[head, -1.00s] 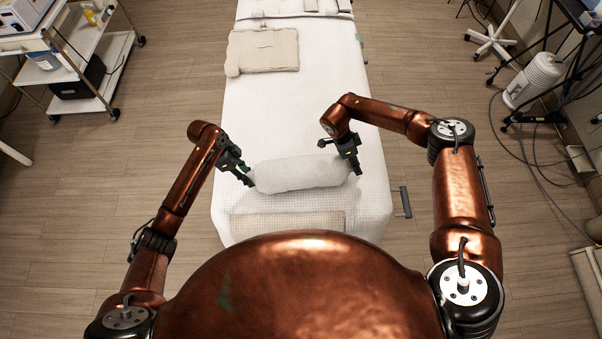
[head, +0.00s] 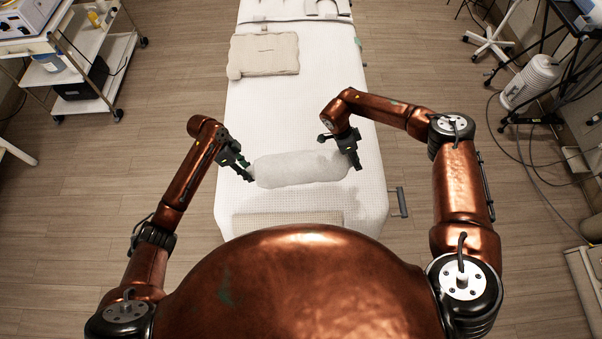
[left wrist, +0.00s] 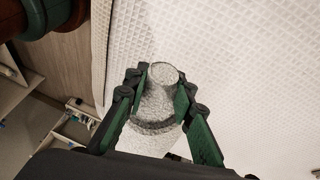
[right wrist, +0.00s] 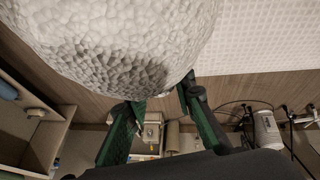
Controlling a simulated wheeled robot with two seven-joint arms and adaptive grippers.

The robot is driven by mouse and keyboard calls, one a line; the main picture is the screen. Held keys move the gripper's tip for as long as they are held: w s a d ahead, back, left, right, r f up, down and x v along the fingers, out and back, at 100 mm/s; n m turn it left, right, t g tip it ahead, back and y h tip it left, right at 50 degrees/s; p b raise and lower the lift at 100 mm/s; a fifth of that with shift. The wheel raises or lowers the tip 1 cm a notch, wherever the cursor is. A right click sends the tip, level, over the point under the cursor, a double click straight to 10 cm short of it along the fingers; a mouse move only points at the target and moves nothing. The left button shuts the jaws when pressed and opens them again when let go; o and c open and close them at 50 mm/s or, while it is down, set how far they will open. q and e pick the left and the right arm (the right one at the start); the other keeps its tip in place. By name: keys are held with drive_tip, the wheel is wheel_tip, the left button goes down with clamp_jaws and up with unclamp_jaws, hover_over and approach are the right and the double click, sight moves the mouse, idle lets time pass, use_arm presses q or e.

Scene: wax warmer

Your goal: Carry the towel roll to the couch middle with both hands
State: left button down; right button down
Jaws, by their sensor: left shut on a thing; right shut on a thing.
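The towel roll (head: 300,169) is a white, textured cylinder lying crosswise over the near part of the white couch (head: 290,108). My left gripper (head: 248,176) is shut on its left end, and my right gripper (head: 356,164) is shut on its right end. In the left wrist view the roll (left wrist: 158,100) runs away between the two green-padded fingers. In the right wrist view the roll (right wrist: 120,40) fills the top, with its end at the fingertips. The head view does not show clearly how high it hangs over the couch.
A beige pillow (head: 263,54) lies on the far left of the couch. A beige mat (head: 287,218) lies at the near end, partly hidden by my body. A white trolley (head: 95,60) stands at the left, and a white canister (head: 530,82) at the right. The couch middle is clear.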

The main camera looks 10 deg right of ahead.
use_arm(q)
drive_tip(key=shift+r, duration=0.5)
use_arm(e)
drive_tip(key=shift+r, duration=0.5)
use_arm(q)
drive_tip(key=c, duration=2.2)
unclamp_jaws()
drive_tip(key=shift+d, duration=0.1)
clamp_jaws()
use_arm(e)
drive_tip(key=c, duration=2.2)
unclamp_jaws()
clamp_jaws()
